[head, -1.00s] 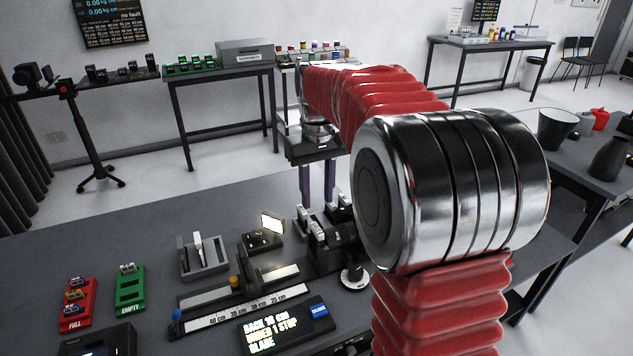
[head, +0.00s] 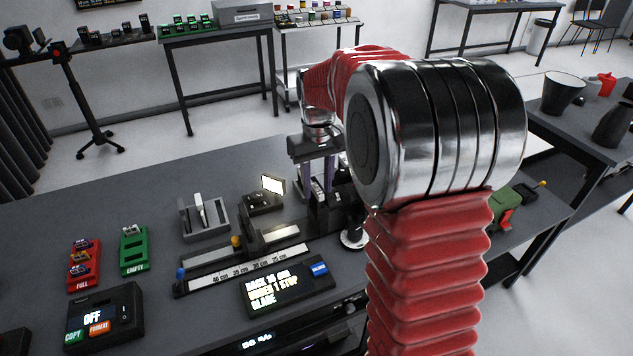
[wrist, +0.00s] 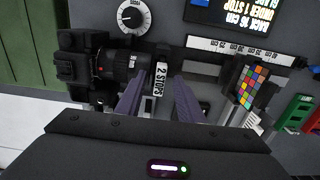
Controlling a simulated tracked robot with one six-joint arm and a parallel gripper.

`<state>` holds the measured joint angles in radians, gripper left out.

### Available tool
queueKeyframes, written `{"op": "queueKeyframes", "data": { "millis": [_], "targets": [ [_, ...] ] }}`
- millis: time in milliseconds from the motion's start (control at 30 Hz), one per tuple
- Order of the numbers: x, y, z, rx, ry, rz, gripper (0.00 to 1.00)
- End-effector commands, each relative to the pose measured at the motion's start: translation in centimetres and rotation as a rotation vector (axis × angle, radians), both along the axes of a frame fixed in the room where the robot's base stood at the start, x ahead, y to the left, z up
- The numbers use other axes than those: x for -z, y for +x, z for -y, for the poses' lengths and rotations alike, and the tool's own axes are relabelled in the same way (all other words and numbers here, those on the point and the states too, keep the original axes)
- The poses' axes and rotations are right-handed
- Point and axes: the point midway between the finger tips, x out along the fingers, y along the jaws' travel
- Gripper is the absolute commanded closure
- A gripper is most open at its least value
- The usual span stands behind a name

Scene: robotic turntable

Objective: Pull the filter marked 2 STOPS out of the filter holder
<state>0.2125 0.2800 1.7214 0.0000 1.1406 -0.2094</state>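The filter marked 2 STOPS (wrist: 161,78) shows its white label upright in the wrist view, in front of the lens (wrist: 120,64) of a black camera (wrist: 80,68). My gripper (wrist: 158,108) is open, one purple finger on either side of that filter, with a gap visible on both sides. In the head view my gripper (head: 317,180) points down over the black camera assembly (head: 328,212), and the fingers partly hide the filters there. The filter holder is mostly hidden; I cannot make out its edges.
A white ruler rail (head: 248,270) and a display panel (head: 286,289) lie in front of the assembly. A small lit panel (head: 273,185), a grey stand (head: 204,217), and red (head: 84,265) and green (head: 134,250) card trays stand to the left. Table behind is clear.

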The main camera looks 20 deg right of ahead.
Motion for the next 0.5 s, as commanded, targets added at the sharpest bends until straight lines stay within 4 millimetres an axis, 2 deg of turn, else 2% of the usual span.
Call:
{"op": "queueKeyframes", "data": {
  "millis": [67, 500],
  "targets": [
    [-0.02, 0.0, 0.01, 0.0, 0.0, 0.0, 0.66],
    [-0.05, 0.0, 0.04, 0.001, 0.0, 0.0, 0.97]
  ]
}}
